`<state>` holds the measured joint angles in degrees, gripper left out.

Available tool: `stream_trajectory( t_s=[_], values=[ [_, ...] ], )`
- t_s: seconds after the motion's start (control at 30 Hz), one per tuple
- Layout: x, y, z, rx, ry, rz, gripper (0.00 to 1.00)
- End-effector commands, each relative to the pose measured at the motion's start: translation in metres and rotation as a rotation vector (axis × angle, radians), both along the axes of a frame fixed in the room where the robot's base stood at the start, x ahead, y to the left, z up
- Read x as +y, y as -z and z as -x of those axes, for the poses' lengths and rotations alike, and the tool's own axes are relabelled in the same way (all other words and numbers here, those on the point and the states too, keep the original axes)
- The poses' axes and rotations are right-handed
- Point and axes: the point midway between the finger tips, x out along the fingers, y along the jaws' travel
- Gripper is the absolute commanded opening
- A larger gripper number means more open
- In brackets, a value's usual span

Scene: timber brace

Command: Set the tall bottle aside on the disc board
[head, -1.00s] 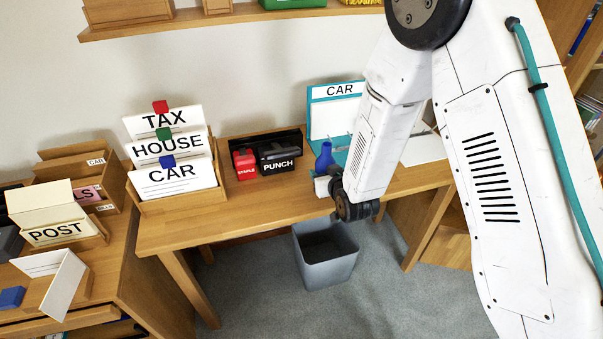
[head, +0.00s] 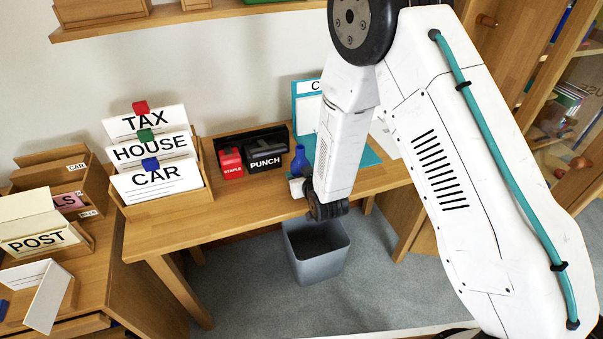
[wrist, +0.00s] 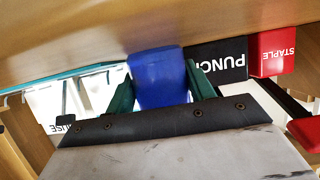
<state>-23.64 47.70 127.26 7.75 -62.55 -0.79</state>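The tall blue bottle (head: 299,162) stands out upright over the desk's front part, left of my forearm, in the head view. In the wrist view the blue bottle (wrist: 160,78) fills the space between the two dark green fingers of my gripper (wrist: 162,92). The fingers press close on both its sides, so my gripper looks shut on it. The bottle's lower end is hard to make out in the head view, so I cannot tell if it touches the desk. I cannot make out a disc board; my arm hides part of the desk.
The desk (head: 232,212) holds a card box (head: 170,205) at left, a red stapler (head: 231,163) and a black punch (head: 265,160). A teal-edged CAR board (head: 303,105) stands behind. A grey bin (head: 322,265) is below. The desk's front middle is clear.

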Motion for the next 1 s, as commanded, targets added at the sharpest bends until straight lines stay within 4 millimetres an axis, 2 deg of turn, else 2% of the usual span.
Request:
stream_trajectory(
  t_s=[0.03,0.07,0.47,0.57,0.8,1.0],
  values=[
    [-0.001,0.000,0.000,0.001,0.001,0.001,0.67],
    [-0.001,0.000,0.000,0.001,0.001,0.001,0.75],
    [-0.003,-0.005,0.004,0.001,0.002,0.000,0.75],
    [-0.007,-0.011,0.017,0.000,0.002,0.000,0.75],
    [-0.020,-0.031,0.064,0.001,0.001,0.000,0.75],
    [-0.029,-0.044,0.094,0.001,0.001,0.000,0.75]
  ],
)
